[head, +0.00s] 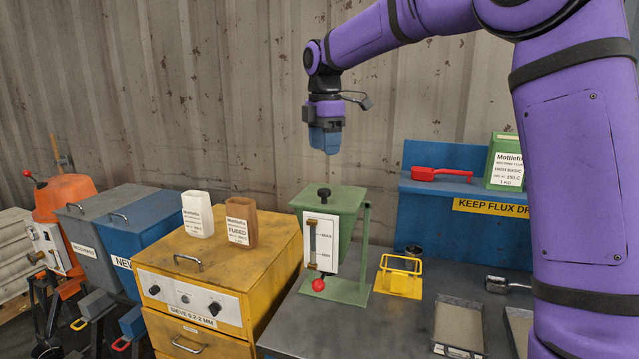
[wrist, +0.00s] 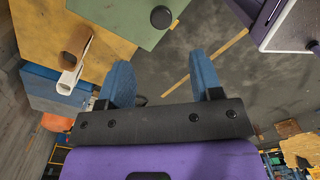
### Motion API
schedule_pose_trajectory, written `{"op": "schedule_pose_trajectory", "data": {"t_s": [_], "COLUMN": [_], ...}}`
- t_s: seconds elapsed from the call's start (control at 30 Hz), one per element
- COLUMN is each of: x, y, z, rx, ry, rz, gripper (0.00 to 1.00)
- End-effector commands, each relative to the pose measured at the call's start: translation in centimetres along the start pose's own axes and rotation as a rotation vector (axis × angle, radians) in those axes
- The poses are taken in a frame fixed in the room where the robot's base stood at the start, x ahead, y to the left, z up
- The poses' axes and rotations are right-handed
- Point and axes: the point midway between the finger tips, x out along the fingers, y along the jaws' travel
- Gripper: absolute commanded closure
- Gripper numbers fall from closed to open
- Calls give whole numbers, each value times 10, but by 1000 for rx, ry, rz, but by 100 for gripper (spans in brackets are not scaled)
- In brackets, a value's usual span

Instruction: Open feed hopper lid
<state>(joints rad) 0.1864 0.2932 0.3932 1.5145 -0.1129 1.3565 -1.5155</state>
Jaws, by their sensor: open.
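The green feed hopper (head: 340,232) stands on the dark bench, with a white gauge panel and a red knob on its front. Its green lid (head: 330,199) lies flat on top and looks closed, with a black knob (head: 323,192) near its front edge. My gripper (head: 325,150) points down above the hopper, apart from the lid. In the wrist view my gripper (wrist: 160,75) has its two blue fingers spread, with nothing between them.
A yellow sieve cabinet (head: 205,272) stands left of the hopper, with a white container (head: 197,214) and a brown container (head: 241,221) on top. A yellow wire holder (head: 400,275) is to the right. A blue shelf (head: 445,215) stands behind right. The air above the lid is clear.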

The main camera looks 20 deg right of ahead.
Motion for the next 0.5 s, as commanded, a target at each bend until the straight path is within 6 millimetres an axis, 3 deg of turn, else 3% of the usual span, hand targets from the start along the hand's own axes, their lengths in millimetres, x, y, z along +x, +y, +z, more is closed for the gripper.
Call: {"op": "schedule_pose_trajectory", "data": {"t_s": [0.5], "x": [82], "y": [-1], "z": [0], "rx": [2], "ry": [0], "rz": [-3], "gripper": [41]}}
